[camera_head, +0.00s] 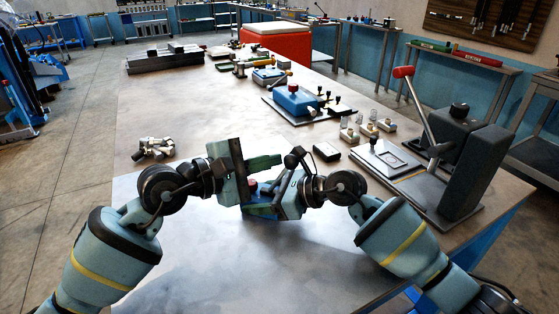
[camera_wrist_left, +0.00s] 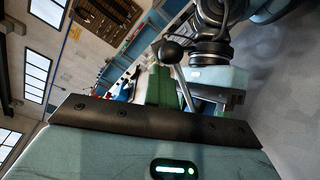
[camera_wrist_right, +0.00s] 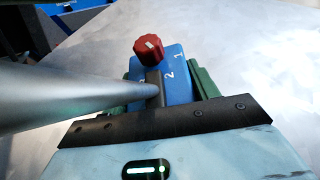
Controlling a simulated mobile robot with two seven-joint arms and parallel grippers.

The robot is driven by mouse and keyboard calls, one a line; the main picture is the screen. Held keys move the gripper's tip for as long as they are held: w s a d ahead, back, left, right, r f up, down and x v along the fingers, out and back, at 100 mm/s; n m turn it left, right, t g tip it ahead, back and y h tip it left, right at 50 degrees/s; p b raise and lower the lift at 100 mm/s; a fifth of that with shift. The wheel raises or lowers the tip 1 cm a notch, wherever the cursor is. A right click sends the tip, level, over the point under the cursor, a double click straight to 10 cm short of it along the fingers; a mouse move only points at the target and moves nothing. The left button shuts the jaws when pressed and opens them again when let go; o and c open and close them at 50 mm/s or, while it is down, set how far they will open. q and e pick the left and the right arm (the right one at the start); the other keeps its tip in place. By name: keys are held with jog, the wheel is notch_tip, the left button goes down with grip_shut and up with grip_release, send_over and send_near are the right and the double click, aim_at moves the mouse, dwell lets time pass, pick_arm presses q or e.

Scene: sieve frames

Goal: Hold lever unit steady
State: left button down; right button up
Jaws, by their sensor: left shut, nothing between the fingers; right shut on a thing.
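The lever unit (camera_head: 262,207) is a blue block held low between my two wrists in the head view. In the right wrist view the blue block (camera_wrist_right: 178,75) has white numerals, a red knob (camera_wrist_right: 149,50) and a thick grey lever (camera_wrist_right: 70,97) crossing from the left. The lever's black ball end (camera_wrist_left: 171,52) shows in the left wrist view. My right gripper (camera_head: 272,196) is shut on the unit, with green parts at both sides of the block. My left gripper (camera_head: 263,165) is shut and empty beside it; whether it touches the unit cannot be told.
A grey press with a red-tipped handle (camera_head: 404,72) stands at the table's right. A blue device with a red knob (camera_head: 294,100) stands further back. The front table is clear.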

jog(key=shift+s+a+r, duration=0.1)
jog(key=shift+s+a, duration=0.05)
jog(key=shift+a, duration=0.15)
pick_arm(q)
jog(key=shift+w+a+r, duration=0.15)
jog(key=shift+a+r, duration=0.1)
jog(key=shift+a, duration=0.45)
pick_arm(e)
jog(key=shift+d, duration=0.1)
pick_arm(q)
jog(key=shift+a, duration=0.1)
pick_arm(e)
jog(key=shift+d, duration=0.1)
pick_arm(q)
jog(key=a, duration=0.1)
jog(key=w+a+r, duration=0.1)
jog(key=a, duration=0.2)
jog(key=shift+w+a+r, duration=0.15)
jog(key=shift+w+a, duration=0.1)
jog(key=shift+a, duration=0.05)
pick_arm(e)
jog(key=o, duration=1.8)
jog(key=shift+c, duration=0.2)
jog(key=shift+d, duration=0.1)
